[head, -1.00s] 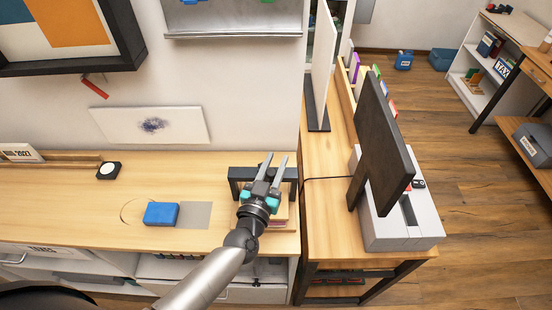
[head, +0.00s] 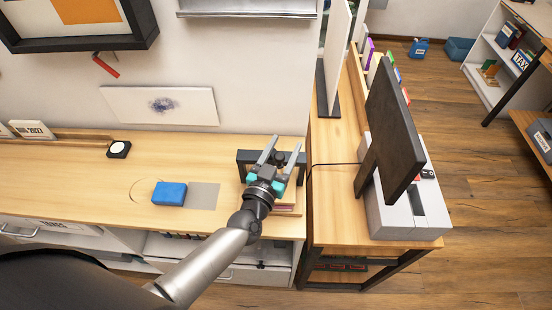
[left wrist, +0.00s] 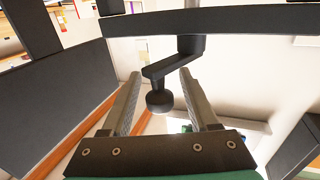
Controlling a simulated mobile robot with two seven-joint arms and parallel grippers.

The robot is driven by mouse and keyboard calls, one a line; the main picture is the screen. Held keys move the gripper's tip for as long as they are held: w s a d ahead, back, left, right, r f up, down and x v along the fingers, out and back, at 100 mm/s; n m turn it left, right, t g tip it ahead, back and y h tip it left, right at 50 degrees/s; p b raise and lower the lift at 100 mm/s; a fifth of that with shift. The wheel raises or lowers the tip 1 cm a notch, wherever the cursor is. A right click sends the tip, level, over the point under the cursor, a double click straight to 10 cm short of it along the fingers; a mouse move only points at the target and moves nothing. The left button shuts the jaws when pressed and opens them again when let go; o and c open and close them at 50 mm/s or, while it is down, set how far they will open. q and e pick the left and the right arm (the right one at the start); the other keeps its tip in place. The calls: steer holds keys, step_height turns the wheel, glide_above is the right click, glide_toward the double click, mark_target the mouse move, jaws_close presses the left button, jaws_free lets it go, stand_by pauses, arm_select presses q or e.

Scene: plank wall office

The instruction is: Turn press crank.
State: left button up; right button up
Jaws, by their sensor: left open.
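The press has a black frame (head: 246,158) and stands at the right end of the wooden counter. My left gripper (head: 284,144) is over it, open, with its fingers pointing toward the wall and hiding much of the press. In the left wrist view, the black crank (left wrist: 172,66) hangs from a dark crossbar (left wrist: 220,20) and ends in a round knob (left wrist: 158,101). The knob appears between the two open fingers of my left gripper (left wrist: 160,74), with gaps on both sides. My right gripper is not in view.
A blue block (head: 170,194) and a grey square (head: 204,196) lie on the counter (head: 100,180) left of the press. A dark monitor (head: 390,130) stands on the side desk to the right. The wall is close behind the counter.

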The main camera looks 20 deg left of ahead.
arm_select(q)
steer(key=s, duration=1.5)
steer(key=shift+a, duration=0.4)
steer(key=shift+d, duration=0.1)
